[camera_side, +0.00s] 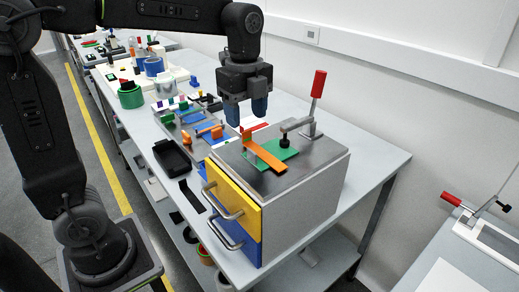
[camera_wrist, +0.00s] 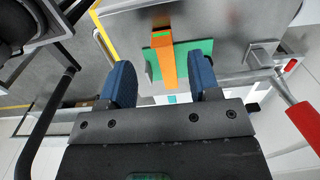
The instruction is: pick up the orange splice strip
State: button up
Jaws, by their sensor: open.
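The orange splice strip (camera_side: 266,158) lies across a green plate (camera_side: 288,152) on the grey top of a drawer box. An orange upright piece stands at its left end in the side view. My gripper (camera_side: 246,119) is open, blue fingers pointing down, above the strip and apart from it. In the wrist view the strip (camera_wrist: 166,62) runs lengthwise between the two fingers of my gripper (camera_wrist: 160,66), with the green plate (camera_wrist: 184,50) showing on both sides.
A toggle clamp with a red handle (camera_side: 318,84) stands just behind the green plate; its handle (camera_wrist: 306,122) is also in the wrist view. The box has a yellow drawer (camera_side: 232,197) and a blue drawer. A black tray (camera_side: 172,158) and cluttered parts lie left.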

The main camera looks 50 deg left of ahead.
aim_at(247, 131)
notch_tip(247, 131, down, 5)
jog(key=shift+w+f, duration=0.1)
jog(key=shift+f, duration=0.05)
jog(key=c, duration=1)
